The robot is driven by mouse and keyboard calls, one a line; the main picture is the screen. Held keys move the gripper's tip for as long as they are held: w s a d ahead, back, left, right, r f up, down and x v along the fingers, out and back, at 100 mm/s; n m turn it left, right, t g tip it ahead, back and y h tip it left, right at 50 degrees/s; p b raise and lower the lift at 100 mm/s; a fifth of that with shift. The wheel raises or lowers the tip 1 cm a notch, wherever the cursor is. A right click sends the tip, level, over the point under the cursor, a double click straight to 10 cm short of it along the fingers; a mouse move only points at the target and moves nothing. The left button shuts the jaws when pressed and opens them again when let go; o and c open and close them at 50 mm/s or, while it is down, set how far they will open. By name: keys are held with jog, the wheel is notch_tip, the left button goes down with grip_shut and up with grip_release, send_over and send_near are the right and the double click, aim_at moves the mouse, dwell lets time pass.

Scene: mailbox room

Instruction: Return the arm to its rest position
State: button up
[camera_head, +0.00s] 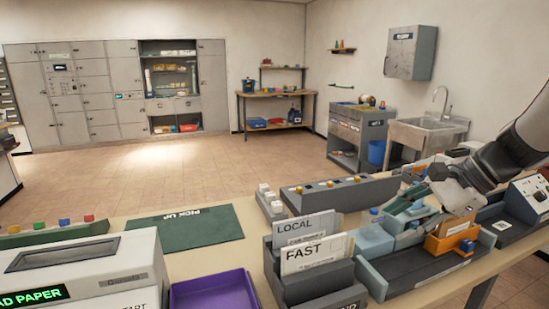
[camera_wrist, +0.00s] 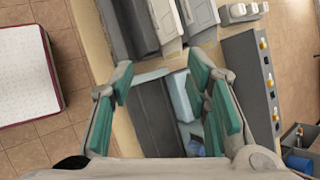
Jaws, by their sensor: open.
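My arm (camera_head: 505,160) reaches in from the right edge of the head view. My gripper (camera_head: 425,200) is over the right part of the table, above the grey tray. In the wrist view, its two teal-padded fingers (camera_wrist: 165,80) stand apart, with nothing visibly held between them. Below and between them, the wrist view shows the grey tray's floor and a pale blue block (camera_wrist: 183,95). The exact height of my gripper above these things is hard to tell.
The table bears an orange holder (camera_head: 450,236), a file rack with LOCAL and FAST cards (camera_head: 316,252), a knob panel (camera_head: 340,192), a purple tray (camera_head: 215,292) and a green PICK UP mat (camera_head: 185,226). A device (camera_head: 530,195) stands close by my arm. Open floor lies beyond.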

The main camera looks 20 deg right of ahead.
jog(key=s+a+r+n+h+p, duration=0.2)
jog(key=s+a+r+n, duration=0.1)
jog(key=s+a+n, duration=0.6)
jog(key=s+a+r+n+g+h+p, duration=0.1)
jog(key=s+a+r+n+h+p, duration=0.2)
jog(key=s+a+n, duration=0.6)
jog(key=shift+r+n+h+p, duration=0.2)
jog(key=shift+n+h+p, duration=0.15)
jog(key=shift+n, duration=0.35)
jog(key=shift+s, duration=0.1)
